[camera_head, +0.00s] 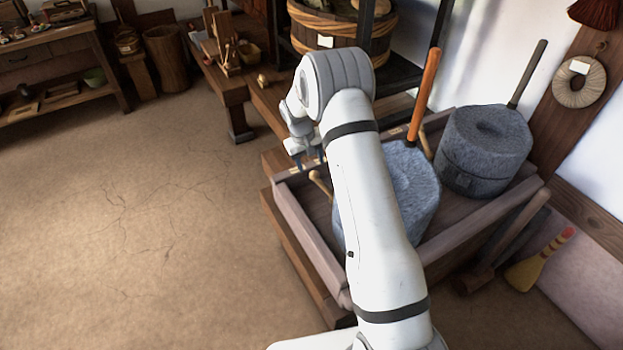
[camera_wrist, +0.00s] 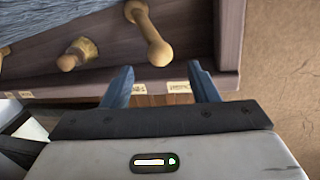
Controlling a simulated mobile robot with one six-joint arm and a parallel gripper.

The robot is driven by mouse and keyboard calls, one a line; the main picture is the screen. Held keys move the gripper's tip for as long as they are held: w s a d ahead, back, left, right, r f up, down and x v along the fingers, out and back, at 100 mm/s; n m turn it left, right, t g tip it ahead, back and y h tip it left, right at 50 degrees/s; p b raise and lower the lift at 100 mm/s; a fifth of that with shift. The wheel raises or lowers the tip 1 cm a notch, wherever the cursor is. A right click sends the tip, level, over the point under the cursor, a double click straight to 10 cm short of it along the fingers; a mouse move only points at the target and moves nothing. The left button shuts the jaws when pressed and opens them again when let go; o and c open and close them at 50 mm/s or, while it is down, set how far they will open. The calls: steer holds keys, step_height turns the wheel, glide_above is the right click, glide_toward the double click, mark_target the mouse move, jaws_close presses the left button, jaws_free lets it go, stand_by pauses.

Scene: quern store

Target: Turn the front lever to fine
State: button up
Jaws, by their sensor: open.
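A pale wooden lever with a rounded knob (camera_wrist: 150,35) reaches toward the wooden tray's edge in the wrist view. A similar lever (camera_head: 320,183) shows beside the near grey quern stone (camera_head: 412,185) in the head view. My gripper (camera_head: 307,158) is open over the tray's far-left edge. In the wrist view its two blue fingers (camera_wrist: 160,68) straddle the line of the knob, which appears just beyond the tips; contact is not visible. Small labels (camera_wrist: 180,87) sit on the tray edge by the fingers; their words are too small to read. My arm hides part of the near stone.
A shorter wooden peg (camera_wrist: 77,54) stands left of the lever. The tray (camera_head: 318,248) also holds a second quern stone (camera_head: 485,150) with a dark handle. An orange upright handle (camera_head: 424,95) rises from the near stone. The floor (camera_head: 150,230) at left is clear.

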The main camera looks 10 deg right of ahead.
mark_target(313, 172)
steer(key=f, duration=0.3)
steer(key=d+f, duration=0.1)
steer(key=f, duration=0.3)
steer(key=shift+w+d+f+b, duration=0.1)
steer(key=shift+d+f+b, duration=0.1)
steer(key=shift+b, duration=0.1)
steer(key=shift+c, duration=0.5)
